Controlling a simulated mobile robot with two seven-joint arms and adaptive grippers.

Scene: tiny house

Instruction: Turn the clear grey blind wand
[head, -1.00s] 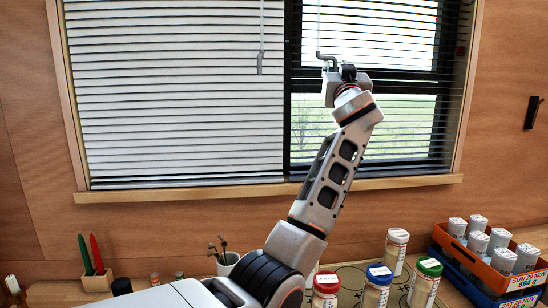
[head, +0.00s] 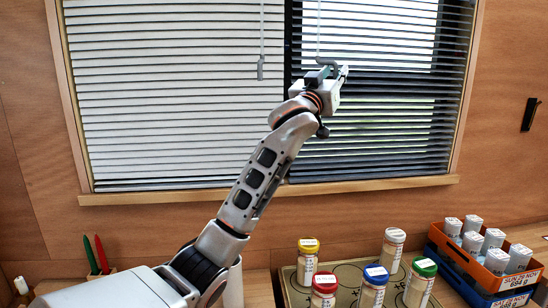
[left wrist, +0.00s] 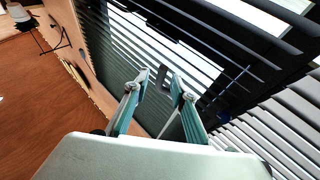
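Two wands hang at the window. The clear grey wand (head: 319,28) hangs in front of the right blind and ends in a bent grey crank (head: 327,62). My left gripper (head: 332,72) is right at this crank, just below it. In the left wrist view its two fingers (left wrist: 160,80) stand apart. A small dark grey piece (left wrist: 162,76) shows between the fingertips, apparently the crank's end; I cannot tell whether the fingers touch it. The other wand (head: 261,68) hangs free before the left blind. My right gripper is not in view.
The left blind (head: 170,100) looks closed; the right blind (head: 390,125) has tilted slats with light between them. Below are a wooden sill (head: 270,190), several capped jars (head: 372,288) and orange and blue crates (head: 515,283) at the right.

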